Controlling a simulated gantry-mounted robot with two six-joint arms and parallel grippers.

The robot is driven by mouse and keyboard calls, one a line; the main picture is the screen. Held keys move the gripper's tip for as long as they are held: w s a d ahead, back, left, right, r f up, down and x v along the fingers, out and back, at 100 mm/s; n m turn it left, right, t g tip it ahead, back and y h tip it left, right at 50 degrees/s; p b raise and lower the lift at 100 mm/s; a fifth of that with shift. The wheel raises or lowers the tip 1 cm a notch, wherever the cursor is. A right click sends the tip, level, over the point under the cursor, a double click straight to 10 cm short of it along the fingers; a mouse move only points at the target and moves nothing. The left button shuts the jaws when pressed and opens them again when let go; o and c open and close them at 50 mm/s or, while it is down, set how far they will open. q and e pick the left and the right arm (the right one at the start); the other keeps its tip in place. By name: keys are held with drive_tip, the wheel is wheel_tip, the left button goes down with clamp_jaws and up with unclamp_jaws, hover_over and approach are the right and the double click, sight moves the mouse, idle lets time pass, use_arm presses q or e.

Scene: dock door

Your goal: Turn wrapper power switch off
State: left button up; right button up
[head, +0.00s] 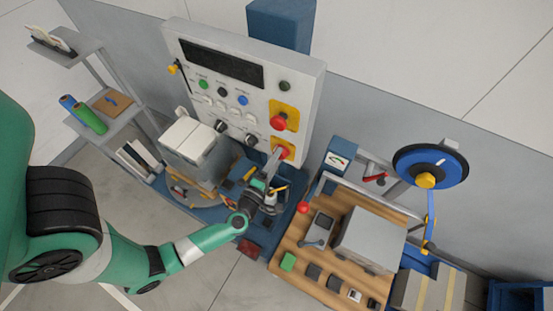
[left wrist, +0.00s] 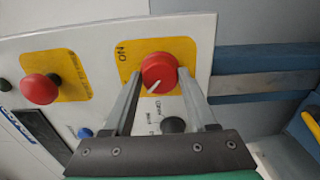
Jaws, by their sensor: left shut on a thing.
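The wrapper power switch is a red rotary knob (left wrist: 158,70) on a yellow plate (left wrist: 128,62) with the word ON at its left in the left wrist view. Its white pointer line slants toward the lower left there. In the head view only its yellow plate (head: 290,149) shows clearly, low on the grey control panel (head: 308,88). My left gripper (head: 277,156) reaches up to it and hides most of the knob. In the left wrist view its two fingers (left wrist: 161,78) are shut on the knob, one on each side. My right gripper is in neither view.
A red mushroom button (head: 278,121) on a yellow plate sits just above the switch. Small buttons and black knobs lie left of it. A grey box (head: 190,143) stands left of my gripper, and a wooden-topped bench (head: 328,257) stands to the right.

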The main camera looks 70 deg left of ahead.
use_arm(q)
drive_tip(key=o, duration=1.4)
drive_tip(key=shift+c, duration=0.2)
drive_tip(key=v, duration=1.1)
drive_tip(key=shift+s+d, duration=0.25)
